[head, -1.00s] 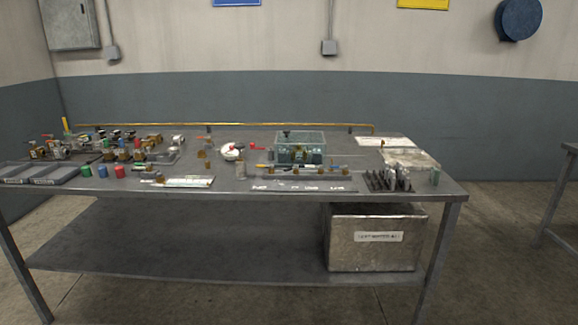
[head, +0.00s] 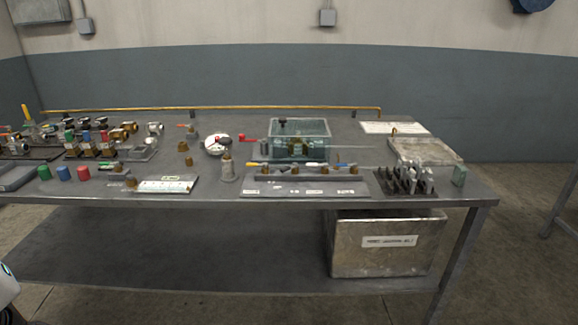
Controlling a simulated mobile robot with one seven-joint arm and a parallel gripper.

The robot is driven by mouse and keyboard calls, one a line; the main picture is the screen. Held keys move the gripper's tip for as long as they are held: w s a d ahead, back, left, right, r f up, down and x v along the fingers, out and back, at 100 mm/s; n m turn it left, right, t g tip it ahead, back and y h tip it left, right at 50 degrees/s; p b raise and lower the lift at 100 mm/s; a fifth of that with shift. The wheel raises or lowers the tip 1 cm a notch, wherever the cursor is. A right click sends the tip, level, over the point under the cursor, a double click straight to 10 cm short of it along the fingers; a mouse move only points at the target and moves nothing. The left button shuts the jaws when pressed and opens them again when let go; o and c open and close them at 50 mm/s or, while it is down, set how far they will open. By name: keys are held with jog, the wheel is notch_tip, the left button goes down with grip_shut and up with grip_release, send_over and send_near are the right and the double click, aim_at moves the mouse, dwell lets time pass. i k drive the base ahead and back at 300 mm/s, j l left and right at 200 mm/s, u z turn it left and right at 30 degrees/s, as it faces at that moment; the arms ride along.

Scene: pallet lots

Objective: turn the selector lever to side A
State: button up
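Several small valves and levers stand on the grey workbench (head: 330,211). At its middle, a red lever (head: 246,138) sticks out beside a clear greenish box (head: 299,128) with a dark knob on top. A white round dial or wheel (head: 217,146) with a red and dark part is just left of it. In front, a manifold (head: 305,174) carries small levers with yellow, blue and white handles. I cannot tell which is the selector lever, and no side A mark is readable. My gripper is not in view.
A cluster of valves (head: 90,143) fills the bench's left. A rack of upright pieces (head: 408,180) and a shallow tray (head: 425,150) are at the right. A metal bin (head: 387,262) stands on the lower shelf. Open floor (head: 500,285) lies right of the bench.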

aim_at(295, 164)
jog(key=i+j+z, duration=0.1)
jog(key=i+z, duration=0.15)
jog(key=i, duration=0.25)
jog(key=i+j+z, duration=0.3)
jog(key=i, duration=0.2)
jog(key=l, duration=0.05)
